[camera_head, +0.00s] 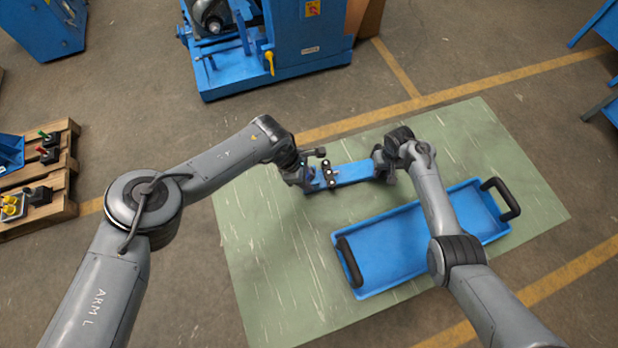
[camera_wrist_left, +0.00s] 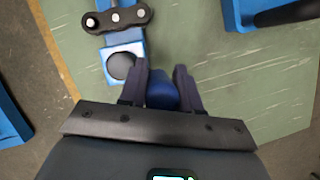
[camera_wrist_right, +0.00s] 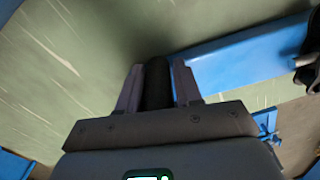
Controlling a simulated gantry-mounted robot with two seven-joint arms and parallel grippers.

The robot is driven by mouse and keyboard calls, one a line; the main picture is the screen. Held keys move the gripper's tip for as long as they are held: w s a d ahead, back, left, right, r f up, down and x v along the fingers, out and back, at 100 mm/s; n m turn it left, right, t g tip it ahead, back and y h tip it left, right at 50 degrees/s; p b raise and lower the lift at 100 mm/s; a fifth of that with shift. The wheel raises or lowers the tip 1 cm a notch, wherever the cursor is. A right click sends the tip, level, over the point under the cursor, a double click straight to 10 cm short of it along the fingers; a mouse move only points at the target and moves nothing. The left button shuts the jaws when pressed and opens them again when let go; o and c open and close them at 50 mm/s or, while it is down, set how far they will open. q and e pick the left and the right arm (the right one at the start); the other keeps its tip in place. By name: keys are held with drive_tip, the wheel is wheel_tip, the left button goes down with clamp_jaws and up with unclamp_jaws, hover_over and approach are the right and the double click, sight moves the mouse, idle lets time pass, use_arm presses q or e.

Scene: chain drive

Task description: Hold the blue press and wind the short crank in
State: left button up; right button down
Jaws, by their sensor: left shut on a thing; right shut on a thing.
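The blue press (camera_head: 352,174) is a long blue bar above the green mat. A short black chain piece with pale pins (camera_head: 329,174) lies across its left end; the left wrist view shows the chain piece (camera_wrist_left: 117,18) near a black round knob (camera_wrist_left: 121,66). My left gripper (camera_head: 308,180) is at that end, its fingers shut on a blue rounded grip (camera_wrist_left: 161,92). Whether this grip is the short crank's I cannot tell. My right gripper (camera_head: 383,168) is at the press's right end, shut on a black upright handle (camera_wrist_right: 157,82) beside the blue bar (camera_wrist_right: 245,58).
A blue tray (camera_head: 400,246) with black end handles lies on the green mat (camera_head: 270,290), below my right forearm. A blue machine (camera_head: 285,50) stands behind. A pallet (camera_head: 60,190) with small parts is at the far left. The mat's left side is clear.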

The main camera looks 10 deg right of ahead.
use_arm(q)
drive_tip(key=shift+w+a, duration=0.1)
drive_tip(key=shift+a, duration=0.1)
use_arm(e)
drive_tip(key=shift+d, duration=0.1)
use_arm(q)
drive_tip(key=o, duration=1)
drive_tip(key=v, duration=1.2)
drive_tip(key=shift+d, duration=0.1)
use_arm(e)
drive_tip(key=c, duration=0.7)
unclamp_jaws()
drive_tip(key=shift+r, duration=0.1)
